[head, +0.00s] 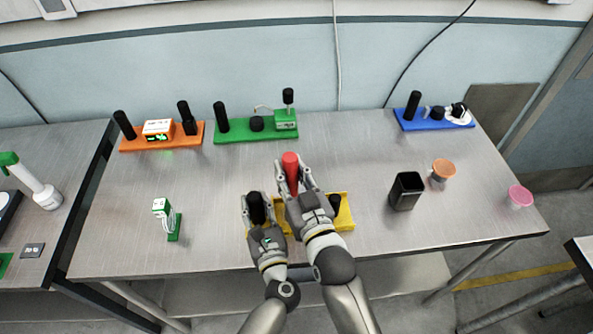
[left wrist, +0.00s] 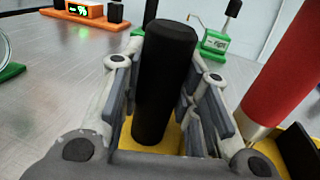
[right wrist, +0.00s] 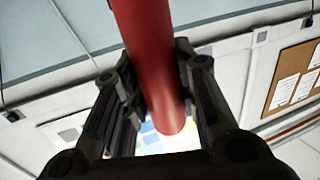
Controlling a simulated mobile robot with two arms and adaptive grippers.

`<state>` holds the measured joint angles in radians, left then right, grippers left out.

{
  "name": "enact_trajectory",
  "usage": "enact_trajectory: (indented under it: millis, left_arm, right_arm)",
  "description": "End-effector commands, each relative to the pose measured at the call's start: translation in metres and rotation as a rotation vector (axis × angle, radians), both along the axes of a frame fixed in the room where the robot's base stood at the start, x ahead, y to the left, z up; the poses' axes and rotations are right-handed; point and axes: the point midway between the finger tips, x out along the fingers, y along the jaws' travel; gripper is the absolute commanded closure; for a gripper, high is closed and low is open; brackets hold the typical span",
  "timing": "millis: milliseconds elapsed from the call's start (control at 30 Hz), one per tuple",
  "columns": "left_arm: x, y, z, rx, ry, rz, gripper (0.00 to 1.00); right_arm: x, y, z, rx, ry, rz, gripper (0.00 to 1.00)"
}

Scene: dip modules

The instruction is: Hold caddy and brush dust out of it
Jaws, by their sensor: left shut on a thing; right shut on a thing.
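The yellow caddy (head: 346,215) stands on the table near its front edge, partly hidden by my arms. A black upright handle rises from it at its left end. My left gripper (head: 256,202) is shut around this black handle (left wrist: 163,85), with the yellow base (left wrist: 128,138) below it in the left wrist view. My right gripper (head: 292,180) is shut on a red-handled brush (head: 291,165), over the middle of the caddy. The red handle (right wrist: 152,65) fills the middle of the right wrist view. The brush's bristles and any dust in the caddy are hidden.
An orange module (head: 195,141), a green module (head: 256,133) and a blue module (head: 434,122) stand along the back. A black bin (head: 405,192), an orange-lidded cup (head: 443,171) and a pink-lidded cup (head: 519,196) stand right. A small green stand (head: 174,227) is left.

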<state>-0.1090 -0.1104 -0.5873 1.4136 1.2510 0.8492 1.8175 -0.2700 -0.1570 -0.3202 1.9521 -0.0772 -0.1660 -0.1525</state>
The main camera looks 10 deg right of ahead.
Motion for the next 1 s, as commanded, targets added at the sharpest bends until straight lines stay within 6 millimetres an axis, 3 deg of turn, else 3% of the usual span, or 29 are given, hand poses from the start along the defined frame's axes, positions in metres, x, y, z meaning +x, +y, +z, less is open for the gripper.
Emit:
enact_trajectory:
  millis: [733,1000]
  left_arm:
    - [0.000,-0.001,0.001,0.000,-0.002,0.000,1.00]
    - [0.000,0.000,0.001,0.000,-0.004,0.000,1.00]
  right_arm:
    - [-0.004,0.032,-0.006,0.002,0.017,0.002,1.00]
    - [-0.004,0.024,-0.005,-0.001,0.015,0.002,1.00]
